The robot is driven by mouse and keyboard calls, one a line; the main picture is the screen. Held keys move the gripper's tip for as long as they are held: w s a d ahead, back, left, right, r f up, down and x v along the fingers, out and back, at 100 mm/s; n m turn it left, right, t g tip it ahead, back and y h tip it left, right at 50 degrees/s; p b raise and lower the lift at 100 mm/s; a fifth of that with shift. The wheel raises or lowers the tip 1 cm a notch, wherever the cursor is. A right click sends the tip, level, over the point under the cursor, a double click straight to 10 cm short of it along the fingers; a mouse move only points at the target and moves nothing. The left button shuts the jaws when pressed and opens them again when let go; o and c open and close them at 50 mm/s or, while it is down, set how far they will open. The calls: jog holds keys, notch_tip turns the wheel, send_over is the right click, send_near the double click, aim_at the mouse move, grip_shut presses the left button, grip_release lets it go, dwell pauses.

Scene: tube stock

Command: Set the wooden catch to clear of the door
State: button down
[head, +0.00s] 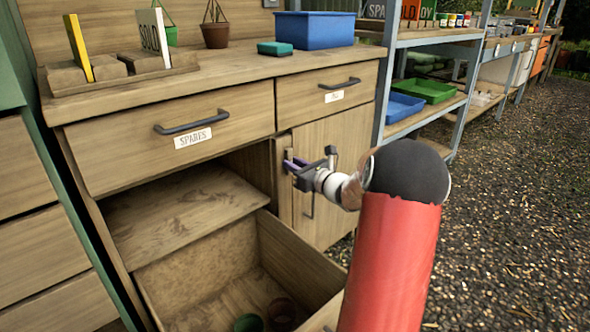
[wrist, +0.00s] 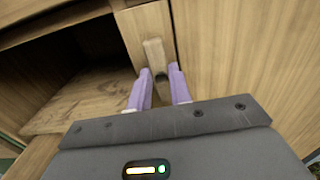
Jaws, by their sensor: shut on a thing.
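The wooden catch (wrist: 154,54) is a small pale bar on the narrow post between the open cabinet space and the door. In the wrist view it lies roughly lengthwise along the post, its lower end between my purple fingers. My gripper (wrist: 159,86) is shut on it; it also shows in the head view (head: 291,164), against the post, where it hides most of the catch. The wooden door (head: 335,140) is right of the post and looks closed, with a vertical handle partly behind my gripper. The door also shows in the wrist view (wrist: 225,50).
A lower drawer (head: 285,250) is pulled out below, with pots in it. The SPARES drawer (head: 120,150) above is shut. A blue bin (head: 312,30) and green sponge (head: 275,48) stand on the worktop. Metal shelving (head: 383,90) stands right; gravel floor (head: 510,220) is open beyond my arm.

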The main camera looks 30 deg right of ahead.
jog(key=c, duration=1.3)
grip_release()
jog(key=s, duration=0.5)
jog(key=s+d, duration=0.1)
jog(key=s, duration=0.1)
jog(key=shift+s, duration=0.35)
